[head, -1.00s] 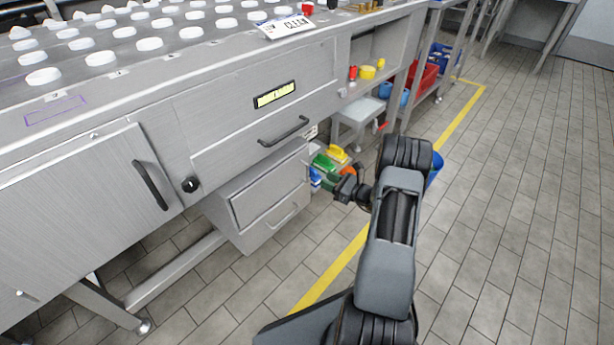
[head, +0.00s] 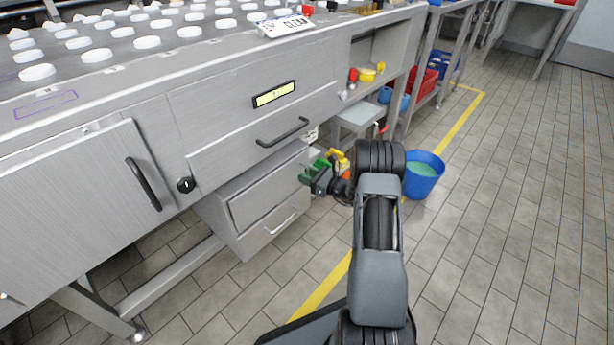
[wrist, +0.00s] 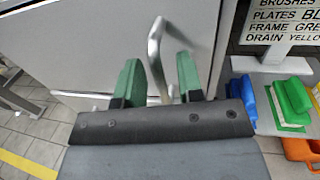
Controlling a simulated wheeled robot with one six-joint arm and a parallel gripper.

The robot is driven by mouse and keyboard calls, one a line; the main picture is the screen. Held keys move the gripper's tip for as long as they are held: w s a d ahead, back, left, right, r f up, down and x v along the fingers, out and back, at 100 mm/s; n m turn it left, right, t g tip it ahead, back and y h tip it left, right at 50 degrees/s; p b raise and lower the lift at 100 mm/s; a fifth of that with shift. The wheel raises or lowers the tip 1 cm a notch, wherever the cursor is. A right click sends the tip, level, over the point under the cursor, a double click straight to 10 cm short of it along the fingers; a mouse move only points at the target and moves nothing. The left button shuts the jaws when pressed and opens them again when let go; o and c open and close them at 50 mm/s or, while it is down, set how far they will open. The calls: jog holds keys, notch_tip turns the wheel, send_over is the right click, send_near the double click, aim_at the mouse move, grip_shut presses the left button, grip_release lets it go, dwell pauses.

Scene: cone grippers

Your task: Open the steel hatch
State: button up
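A steel door with a black bar handle (head: 144,184) fills the left of the head view; it looks like the hatch (head: 75,205) and appears shut. A black round knob (head: 186,184) sits just right of it. My gripper (head: 313,171) is well to the right of that door, by the right edge of the drawer cabinet. Its green fingers are apart and empty. In the wrist view my gripper (wrist: 157,80) faces a steel front (wrist: 110,45) with a metal bar handle (wrist: 155,50). The bar shows between the fingertips; I cannot tell how close it is.
A drawer with a black handle (head: 283,132) is under the worktop, above a lower drawer cabinet (head: 265,195). A blue bucket (head: 424,178) stands right of my arm. A sign (wrist: 282,25) and a green brush (wrist: 292,98) show at right. Floor at right is clear.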

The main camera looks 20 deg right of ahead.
grip_shut()
jog(key=shift+s, duration=0.1)
dwell(0.3)
